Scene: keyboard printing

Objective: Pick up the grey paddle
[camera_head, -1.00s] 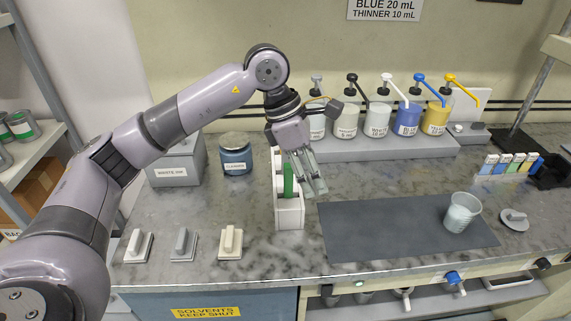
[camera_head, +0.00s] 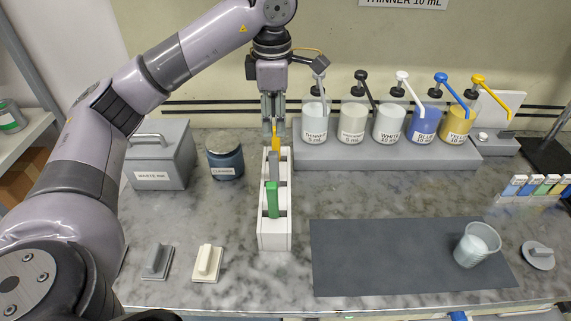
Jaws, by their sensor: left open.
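A grey paddle (camera_head: 274,166) stands in the middle of a white slotted rack (camera_head: 275,242). A green paddle (camera_head: 272,200) stands in front of it and a yellow paddle (camera_head: 276,143) behind it. The lower parts of the paddles are hidden in the rack. My left gripper (camera_head: 273,131) points straight down at the rack's back end, with its fingertips by the top of the yellow paddle. It is open, its fingers a narrow gap apart. I cannot tell whether the fingers touch the yellow paddle. My right gripper is not in view.
A blue-labelled jar (camera_head: 225,160) and a grey waste box (camera_head: 160,165) stand left of the rack. Pump bottles (camera_head: 352,123) stand on a grey step to the right. A dark mat (camera_head: 400,260) bears a cup (camera_head: 474,247). Two handled blocks (camera_head: 207,262) lie at the front left.

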